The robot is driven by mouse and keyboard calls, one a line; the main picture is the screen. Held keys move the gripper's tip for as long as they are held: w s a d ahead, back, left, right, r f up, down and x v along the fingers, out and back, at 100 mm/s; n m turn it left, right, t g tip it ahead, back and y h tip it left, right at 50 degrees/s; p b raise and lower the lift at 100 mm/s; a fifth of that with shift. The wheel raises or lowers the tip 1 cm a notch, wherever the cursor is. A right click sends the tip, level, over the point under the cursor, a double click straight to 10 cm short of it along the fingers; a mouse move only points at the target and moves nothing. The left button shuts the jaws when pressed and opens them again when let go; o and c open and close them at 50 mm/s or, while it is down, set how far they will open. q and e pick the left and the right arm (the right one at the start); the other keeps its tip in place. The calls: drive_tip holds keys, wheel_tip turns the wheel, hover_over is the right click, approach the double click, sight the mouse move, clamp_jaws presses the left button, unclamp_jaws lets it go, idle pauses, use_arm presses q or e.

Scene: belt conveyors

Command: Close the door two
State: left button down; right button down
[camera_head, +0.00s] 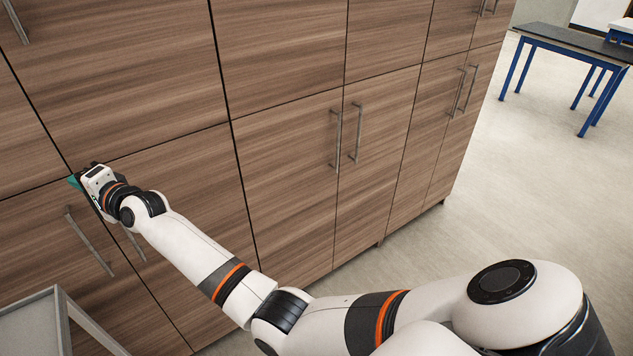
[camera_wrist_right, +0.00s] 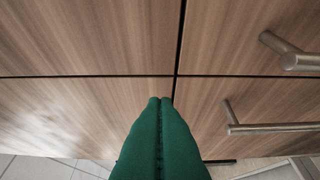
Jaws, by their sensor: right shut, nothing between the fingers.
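The cabinet doors have brown wood grain and thin dark gaps between them. The lower left door (camera_head: 35,225) and the door to its right (camera_head: 190,180) both look flush with the cabinet front. No number marks which is door two. My right gripper (camera_head: 76,182) is at the cabinet front, near where the door gaps cross. In the right wrist view its green fingers (camera_wrist_right: 160,102) are together and empty, with tips at the gap just below the crossing. I cannot tell whether they touch the wood. My left gripper is out of view.
Bar handles (camera_head: 90,242) stick out below my right gripper; one handle (camera_wrist_right: 275,127) also shows in the right wrist view. A grey-framed piece (camera_head: 35,320) stands at the lower left. A blue-legged table (camera_head: 565,45) is far right, with clear floor (camera_head: 500,190) before it.

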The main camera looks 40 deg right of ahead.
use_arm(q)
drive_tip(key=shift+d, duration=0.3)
use_arm(e)
drive_tip(key=shift+d, duration=0.1)
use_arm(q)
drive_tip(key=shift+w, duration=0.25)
